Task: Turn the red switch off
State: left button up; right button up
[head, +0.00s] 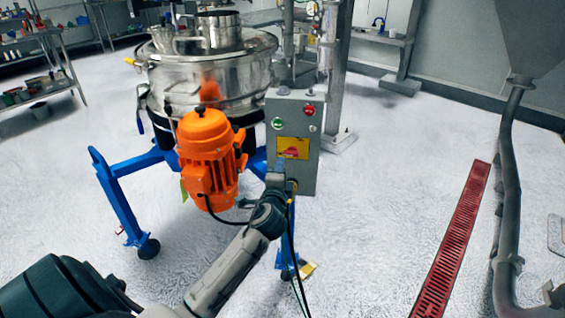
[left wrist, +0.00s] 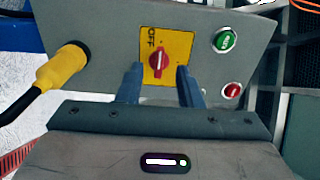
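The red switch (left wrist: 158,62) sits on a yellow plate (left wrist: 182,45) on the front of a grey control box (left wrist: 110,30). Its knob stands upright in the left wrist view, and "OFF" is printed sideways to its left. In the head view the yellow plate (head: 301,143) shows with the red switch (head: 291,151) low on it. My left gripper (left wrist: 158,86) is open. Its two fingers point at the plate, one on each side of the knob in the picture; I cannot tell whether they touch it. My right gripper is out of view.
A green button (left wrist: 225,40) and a red button (left wrist: 232,90) are beside the plate. A yellow plug (left wrist: 62,66) with a black cable juts from the box. An orange motor (head: 208,155) and steel sifter (head: 210,75) stand left of the box.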

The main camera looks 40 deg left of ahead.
pick_arm(q)
jog(key=v, duration=0.4)
jog(key=shift+s+d, duration=0.1)
jog(key=shift+s, duration=0.05)
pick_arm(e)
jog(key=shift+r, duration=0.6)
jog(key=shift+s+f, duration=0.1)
pick_arm(q)
jog(key=shift+f, duration=0.1)
